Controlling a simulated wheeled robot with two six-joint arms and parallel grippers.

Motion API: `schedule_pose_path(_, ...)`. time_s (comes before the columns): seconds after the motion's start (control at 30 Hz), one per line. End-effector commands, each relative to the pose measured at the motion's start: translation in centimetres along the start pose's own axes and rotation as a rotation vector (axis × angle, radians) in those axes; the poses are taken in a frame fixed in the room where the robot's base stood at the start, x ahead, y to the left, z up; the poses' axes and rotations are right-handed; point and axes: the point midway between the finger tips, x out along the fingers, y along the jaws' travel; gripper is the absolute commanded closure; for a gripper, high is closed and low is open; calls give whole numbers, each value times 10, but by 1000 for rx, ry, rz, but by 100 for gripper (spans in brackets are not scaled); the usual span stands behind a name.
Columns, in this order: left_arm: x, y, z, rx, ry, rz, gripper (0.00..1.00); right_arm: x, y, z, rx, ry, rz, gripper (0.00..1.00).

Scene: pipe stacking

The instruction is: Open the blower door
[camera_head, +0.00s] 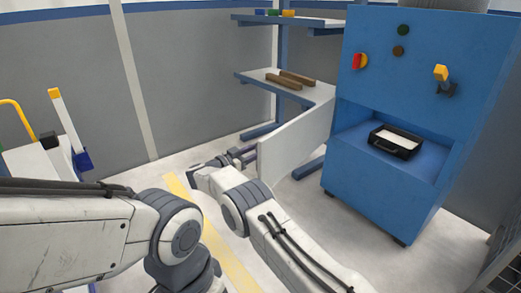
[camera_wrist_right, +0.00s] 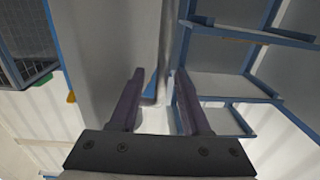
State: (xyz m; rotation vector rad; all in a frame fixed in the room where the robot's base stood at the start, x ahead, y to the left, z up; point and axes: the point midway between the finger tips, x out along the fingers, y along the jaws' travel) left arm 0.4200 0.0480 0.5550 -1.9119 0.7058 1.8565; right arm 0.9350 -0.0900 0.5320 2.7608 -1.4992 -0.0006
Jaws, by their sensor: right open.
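The blue blower machine (camera_head: 405,105) stands at the right in the head view. A flat pale grey panel, seemingly its door (camera_head: 295,140), stands out to the left of the machine at an angle. The machine's front recess is uncovered, and a black tray (camera_head: 397,142) with a white inside sits in it. My right gripper (camera_head: 240,155) is near the panel's outer left edge. In the right wrist view its two dark fingers (camera_wrist_right: 158,75) are spread apart with nothing clasped. Whether they touch the panel cannot be told. My left gripper is out of view.
A blue-framed shelf (camera_head: 285,85) with brown bars (camera_head: 290,78) stands behind the panel. Blue shelving (camera_wrist_right: 240,85) also shows in the right wrist view. A white cart (camera_head: 40,160) stands at the left. A yellow stripe (camera_head: 225,250) crosses the pale floor.

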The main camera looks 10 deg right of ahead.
Motion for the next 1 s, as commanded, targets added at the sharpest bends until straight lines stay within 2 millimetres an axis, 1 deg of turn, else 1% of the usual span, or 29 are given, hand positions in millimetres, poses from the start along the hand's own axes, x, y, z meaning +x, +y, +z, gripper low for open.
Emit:
schedule_pose_path(0.17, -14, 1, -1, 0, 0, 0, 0, -28, -2, -4, -1, 0, -6, 53)
schedule_pose_path(0.3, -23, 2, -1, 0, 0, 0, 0, -57, -3, -3, 0, 0, -6, 53)
schedule_pose_path(0.5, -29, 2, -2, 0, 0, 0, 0, -88, -2, -1, 0, 0, -2, 53)
schedule_pose_path(0.6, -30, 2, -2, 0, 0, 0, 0, -97, -2, -1, 0, 1, -1, 53)
schedule_pose_path(0.67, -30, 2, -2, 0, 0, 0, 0, -99, -2, 0, -1, 1, 1, 53)
schedule_pose_path(0.93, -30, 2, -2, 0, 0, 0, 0, -101, -2, 0, -1, 0, 1, 53)
schedule_pose_path(0.97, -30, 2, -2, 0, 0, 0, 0, -100, -2, 0, -1, 0, 1, 65)
schedule_pose_path(1.0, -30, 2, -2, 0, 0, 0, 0, -100, -2, -1, 0, 1, -1, 80)
